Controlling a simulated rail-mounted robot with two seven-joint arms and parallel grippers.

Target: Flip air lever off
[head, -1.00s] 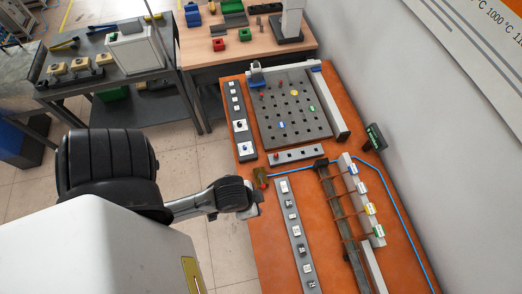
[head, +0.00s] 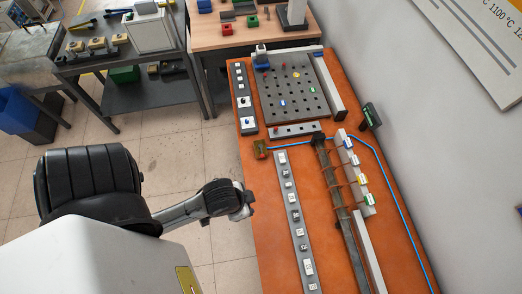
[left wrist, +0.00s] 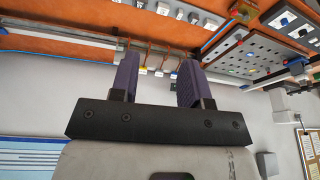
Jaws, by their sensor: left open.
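A small brass-brown valve block (head: 261,149) with a blue air hose sits at the left edge of the orange bench; I take it to hold the air lever. The lever itself is too small to make out its position. The block also shows at the top of the left wrist view (left wrist: 243,11). My left gripper (head: 247,206) is apart from the block, nearer to me, beside the bench's left edge. In the left wrist view the gripper (left wrist: 157,80) has its two fingers spread with nothing between them. My right gripper is not in view.
The orange bench (head: 270,215) carries a long grey switch strip (head: 297,228), a perforated board (head: 290,90) and a rail with copper coils (head: 335,190). The blue hose (head: 385,165) crosses the bench. A wall stands on the right. Open floor lies left of my gripper.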

